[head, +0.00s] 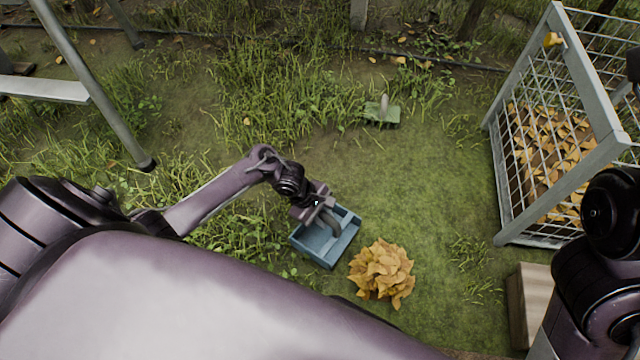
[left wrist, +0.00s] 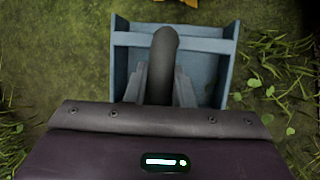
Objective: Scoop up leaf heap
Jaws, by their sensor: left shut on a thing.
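The leaf heap (head: 382,272) is a pile of orange-yellow leaves on the grass. A blue scoop (head: 345,247), shaped like an open-sided box, lies just left of the heap, apart from it or nearly touching. My left gripper (head: 326,207) is over the scoop and shut on its dark grey handle, which also shows in the left wrist view (left wrist: 164,62). The scoop's blue wall (left wrist: 229,60) shows there around the handle. A sliver of orange leaf (left wrist: 186,2) shows at that view's top edge. My right arm is at the right edge of the head view; its gripper is not visible.
A wire-mesh bin (head: 560,140) holding orange leaves stands at the right. A green tool with an upright handle (head: 382,110) lies on the grass farther back. A wooden block (head: 530,297) is at lower right. Ladder-like legs (head: 95,75) stand at upper left. Grass between heap and bin is clear.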

